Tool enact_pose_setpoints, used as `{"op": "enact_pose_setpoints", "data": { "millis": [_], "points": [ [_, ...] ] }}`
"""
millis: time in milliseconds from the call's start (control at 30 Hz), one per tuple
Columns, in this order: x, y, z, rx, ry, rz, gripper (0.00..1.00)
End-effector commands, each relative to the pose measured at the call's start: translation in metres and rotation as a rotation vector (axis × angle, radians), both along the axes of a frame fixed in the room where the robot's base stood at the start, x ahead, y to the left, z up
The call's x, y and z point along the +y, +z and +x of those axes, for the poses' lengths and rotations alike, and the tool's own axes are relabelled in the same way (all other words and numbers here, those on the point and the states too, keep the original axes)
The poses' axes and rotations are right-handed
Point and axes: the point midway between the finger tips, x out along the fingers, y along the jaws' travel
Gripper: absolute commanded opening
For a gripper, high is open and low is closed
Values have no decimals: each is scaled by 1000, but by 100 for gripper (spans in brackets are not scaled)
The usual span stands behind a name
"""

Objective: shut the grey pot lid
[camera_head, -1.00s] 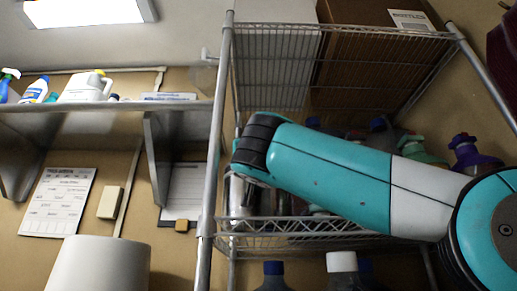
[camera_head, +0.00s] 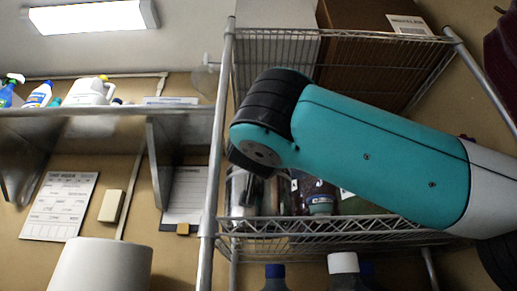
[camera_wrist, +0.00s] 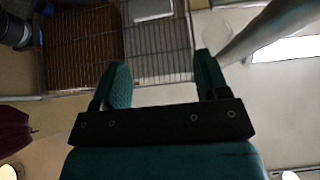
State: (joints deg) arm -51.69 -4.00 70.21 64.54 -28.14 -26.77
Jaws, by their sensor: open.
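I cannot make out a grey pot lid for certain in either view. A pale grey-white cylinder (camera_head: 100,268) stands at the bottom left of the head view, cut off by the picture's edge, and I cannot tell whether it is a pot. My gripper (camera_wrist: 160,76) shows in the wrist view with its two green fingers wide apart and nothing between them. It faces the wire shelving and the ceiling area. In the head view only my teal arm shows, in front of the shelving; the gripper is not visible there.
A wire rack (camera_head: 340,228) holds jars and bottles, partly behind my arm. A brown box (camera_head: 365,60) sits on its upper shelf. A metal post (camera_head: 215,150) stands at its left. A wall shelf (camera_head: 100,110) carries bottles. Capped bottles (camera_head: 343,265) stand below the rack.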

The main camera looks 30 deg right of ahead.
Motion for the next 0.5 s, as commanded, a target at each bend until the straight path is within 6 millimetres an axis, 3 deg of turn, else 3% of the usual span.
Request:
{"op": "enact_pose_setpoints", "data": {
  "millis": [200,500],
  "points": [
    [20,0,-35,-1,8,0,68],
    [30,1,-58,-1,1,0,68]
  ]
}}
